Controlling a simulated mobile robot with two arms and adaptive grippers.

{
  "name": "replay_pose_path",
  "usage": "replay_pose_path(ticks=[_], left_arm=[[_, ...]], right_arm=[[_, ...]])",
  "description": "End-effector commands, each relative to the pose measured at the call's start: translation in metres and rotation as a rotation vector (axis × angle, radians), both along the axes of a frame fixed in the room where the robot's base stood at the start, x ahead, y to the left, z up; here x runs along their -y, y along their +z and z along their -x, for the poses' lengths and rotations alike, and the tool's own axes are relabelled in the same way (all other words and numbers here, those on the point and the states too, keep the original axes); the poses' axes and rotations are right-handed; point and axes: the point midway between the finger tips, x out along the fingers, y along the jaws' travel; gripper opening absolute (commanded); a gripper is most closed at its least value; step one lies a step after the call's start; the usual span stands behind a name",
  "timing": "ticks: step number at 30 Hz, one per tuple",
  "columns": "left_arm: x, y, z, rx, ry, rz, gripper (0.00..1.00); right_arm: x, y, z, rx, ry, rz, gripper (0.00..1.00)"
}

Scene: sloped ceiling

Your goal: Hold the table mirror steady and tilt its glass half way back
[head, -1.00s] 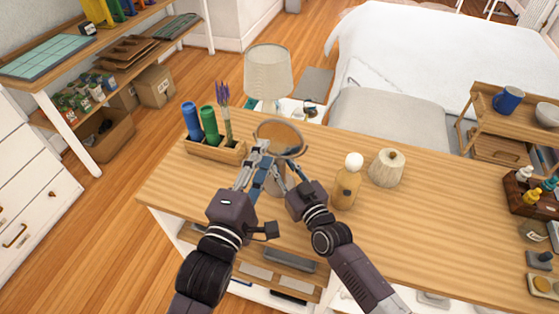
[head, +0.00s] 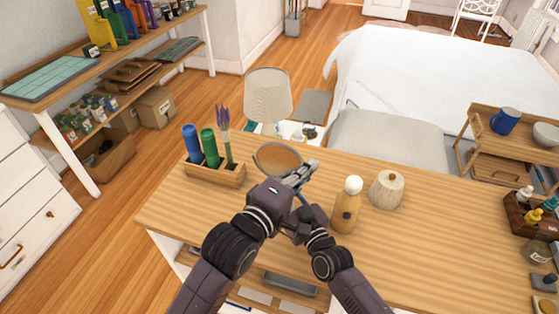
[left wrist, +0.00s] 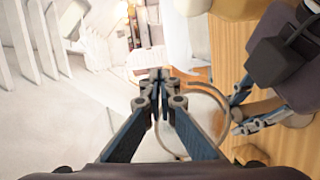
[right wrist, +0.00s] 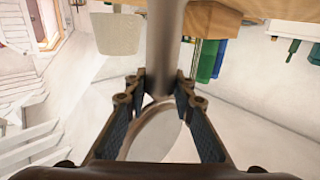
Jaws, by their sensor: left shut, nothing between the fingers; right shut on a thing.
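The table mirror (head: 278,158) stands on the wooden desk, its round glass in a ring frame facing up at a slant. My left gripper (head: 308,170) is shut and empty at the glass's right edge. In the left wrist view its closed fingertips (left wrist: 160,80) are in front of the ring (left wrist: 222,100); I cannot tell whether they touch it. My right gripper (right wrist: 162,88) is shut on the mirror's metal stem (right wrist: 165,40), with the glass (right wrist: 155,132) seen beyond its fingers. In the head view my left arm hides the stem and base.
A wooden holder (head: 222,178) with blue and green bottles stands left of the mirror. A white-capped bottle (head: 346,210) and a cream, cone-shaped object (head: 386,190) stand close on the right. A lamp (head: 268,95) is behind. The desk's right part (head: 440,230) has free room.

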Motion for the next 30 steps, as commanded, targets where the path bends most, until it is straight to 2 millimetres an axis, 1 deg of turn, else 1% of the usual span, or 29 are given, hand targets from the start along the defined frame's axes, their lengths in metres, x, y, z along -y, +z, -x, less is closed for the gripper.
replay_pose_path(ticks=[1,6,9,12,15,20,23,26,30], left_arm=[[0.012,0.002,-0.005,0.009,-0.044,-0.048,0.00],[0.045,-0.002,-0.013,0.021,-0.192,-0.220,0.00],[0.059,-0.005,-0.016,0.032,-0.280,-0.329,0.00],[0.069,-0.008,-0.018,0.045,-0.366,-0.444,0.00],[0.074,-0.010,-0.021,0.060,-0.453,-0.563,0.00],[0.072,-0.011,-0.025,0.082,-0.587,-0.755,0.00],[0.064,-0.011,-0.029,0.093,-0.672,-0.879,0.00],[0.053,-0.007,-0.033,0.101,-0.754,-0.998,0.00],[0.029,0.002,-0.038,0.105,-0.869,-1.158,0.00]], right_arm=[[0.000,0.000,0.000,0.001,-0.001,0.002,0.00],[0.001,0.000,0.000,0.001,-0.001,0.003,0.00],[0.001,0.000,0.000,0.001,-0.001,0.003,0.00],[0.001,0.000,0.000,0.001,-0.001,0.003,0.00],[0.001,0.000,0.000,0.001,-0.001,0.003,0.00],[0.001,0.000,-0.001,0.001,-0.001,0.003,0.00],[0.001,0.000,0.000,0.001,-0.001,0.003,0.00],[0.001,0.000,0.000,0.001,-0.001,0.003,0.00],[0.001,0.000,0.000,0.001,-0.001,0.003,0.00]])
